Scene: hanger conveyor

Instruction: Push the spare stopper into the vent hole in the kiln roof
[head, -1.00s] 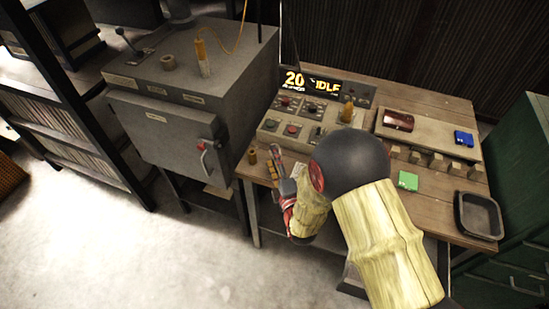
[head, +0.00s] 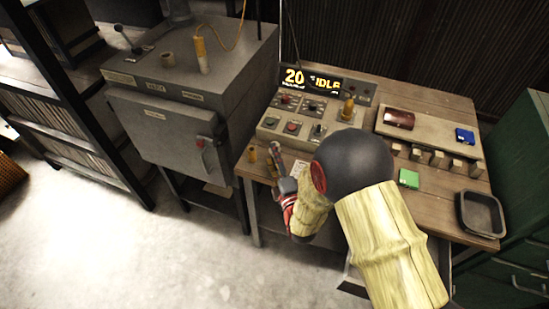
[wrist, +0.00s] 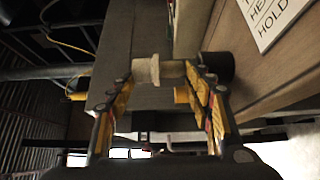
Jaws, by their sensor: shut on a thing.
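My gripper (wrist: 160,80) is shut on a pale beige stopper (wrist: 148,70), which lies crosswise between the fingertips in the wrist view. In the head view my gripper (head: 277,153) is over the left edge of the workbench, right of the kiln; the stopper cannot be made out there. The grey kiln (head: 165,140) stands at the left with its door shut. I cannot tell which spot is the vent hole.
The workbench (head: 440,105) holds a control panel (head: 292,127) with a display reading 20 and IDLE, several small blocks, a green block (head: 409,178) and a dark tray (head: 480,213). A brass-coloured peg (head: 252,155) stands near its left edge. A dark flue rises behind the kiln roof.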

